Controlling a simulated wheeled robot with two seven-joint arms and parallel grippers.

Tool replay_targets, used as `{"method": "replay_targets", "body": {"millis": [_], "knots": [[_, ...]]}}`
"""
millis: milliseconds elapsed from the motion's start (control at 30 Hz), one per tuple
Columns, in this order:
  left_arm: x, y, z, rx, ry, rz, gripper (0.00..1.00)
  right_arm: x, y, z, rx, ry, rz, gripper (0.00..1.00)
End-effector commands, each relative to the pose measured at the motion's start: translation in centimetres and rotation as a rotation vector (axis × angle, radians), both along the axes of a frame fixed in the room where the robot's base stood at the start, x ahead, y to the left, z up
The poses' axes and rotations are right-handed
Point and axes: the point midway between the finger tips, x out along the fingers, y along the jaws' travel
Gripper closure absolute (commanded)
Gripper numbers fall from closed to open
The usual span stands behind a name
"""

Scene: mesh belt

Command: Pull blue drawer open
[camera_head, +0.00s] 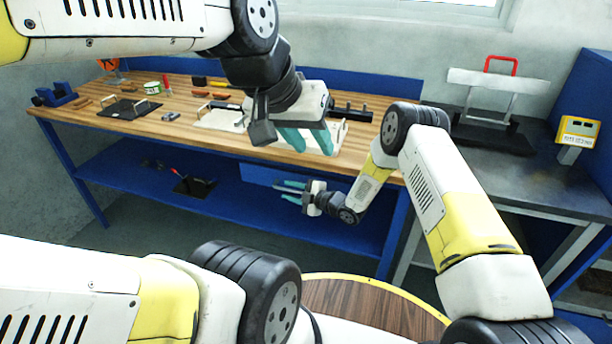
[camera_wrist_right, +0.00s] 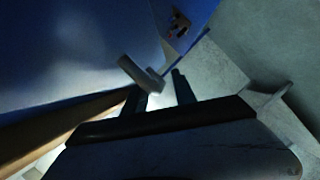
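The blue drawer (camera_head: 258,173) hangs under the wooden tabletop; it looks closed, though my right arm covers part of its front. A blue surface fills the upper left of the right wrist view, with a short grey bar (camera_wrist_right: 138,73), seemingly the handle, standing out from it. My right gripper (camera_head: 281,190) is in front of the drawer, its teal fingers apart. In the wrist view the bar's end lies between my right fingertips (camera_wrist_right: 160,88); contact cannot be told. My left gripper (camera_head: 309,141) is above the table's front edge, its fingers apart and nothing seen between them.
The wooden workbench (camera_head: 195,134) carries trays and tools. A blue lower shelf (camera_head: 240,206) holds a black stand (camera_head: 194,186). A dark side table (camera_head: 540,180) stands at right. A round wooden top (camera_head: 365,308) is close in front of me.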

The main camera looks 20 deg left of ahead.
Motion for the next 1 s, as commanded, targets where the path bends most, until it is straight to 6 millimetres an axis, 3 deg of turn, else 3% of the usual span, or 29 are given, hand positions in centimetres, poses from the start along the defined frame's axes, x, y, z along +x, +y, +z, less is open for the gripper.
{"method": "replay_targets", "body": {"millis": [100,300,1000], "knots": [[0.0,0.0,0.0,0.0,0.0,0.0,0.64,-0.01,-0.02,0.0,0.0,0.0,0.0,0.68],[0.0,0.0,0.0,0.0,0.0,0.0,0.64,-0.01,-0.04,0.0,0.0,0.0,0.0,1.0],[0.0,0.0,0.0,0.0,0.0,0.0,0.64,-0.02,-0.08,-0.03,-0.001,0.0,0.001,1.0]]}}
